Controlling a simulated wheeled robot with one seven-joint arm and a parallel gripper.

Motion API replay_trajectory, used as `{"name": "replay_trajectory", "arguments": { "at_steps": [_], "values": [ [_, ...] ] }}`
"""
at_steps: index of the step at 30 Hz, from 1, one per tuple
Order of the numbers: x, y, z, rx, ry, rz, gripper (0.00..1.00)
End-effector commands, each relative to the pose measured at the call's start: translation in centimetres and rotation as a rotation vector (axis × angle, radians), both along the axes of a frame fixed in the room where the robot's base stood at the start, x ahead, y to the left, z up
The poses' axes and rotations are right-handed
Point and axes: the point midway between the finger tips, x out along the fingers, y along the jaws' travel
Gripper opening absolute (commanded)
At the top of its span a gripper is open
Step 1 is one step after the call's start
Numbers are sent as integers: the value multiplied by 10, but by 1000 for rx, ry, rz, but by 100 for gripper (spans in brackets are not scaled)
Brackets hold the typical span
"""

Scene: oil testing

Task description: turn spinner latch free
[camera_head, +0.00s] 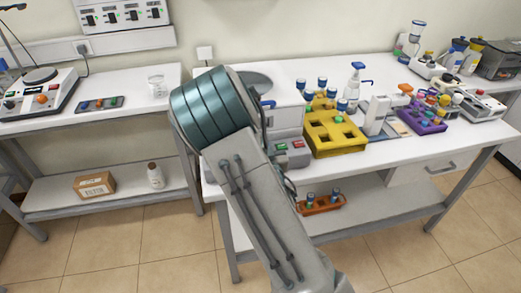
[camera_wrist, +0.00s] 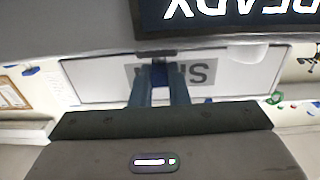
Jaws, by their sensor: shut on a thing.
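The spinner is a pale machine (camera_head: 284,116) on the right-hand bench, partly hidden behind my arm. Red and green buttons show on its front. In the wrist view its white label plate (camera_wrist: 225,72) carries upside-down lettering, partly covered by my fingers. A dark display (camera_wrist: 230,14) above it reads READY upside down. My gripper (camera_wrist: 159,82) is shut on a small dark blue piece, seemingly the latch (camera_wrist: 160,73), in front of the label plate. In the head view my gripper and the latch are hidden behind my arm.
A yellow rack (camera_head: 335,139) stands right of the spinner, with a white dispenser (camera_head: 382,118) and a purple rack (camera_head: 422,121) beyond. An orange tray (camera_head: 320,205) is on the lower shelf.

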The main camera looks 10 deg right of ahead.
Motion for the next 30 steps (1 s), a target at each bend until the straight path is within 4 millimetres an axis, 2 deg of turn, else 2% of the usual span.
{"name": "replay_trajectory", "arguments": {
  "at_steps": [20, 21, 22, 23, 30],
  "values": [
    [0, -1, 0, -1, 0, 46, 0],
    [0, -2, 1, -1, 0, 46, 26],
    [0, -2, 1, -1, 0, 46, 34],
    [0, -2, 0, -1, 0, 46, 36],
    [0, -1, 0, -1, 0, 46, 36]
  ]
}}
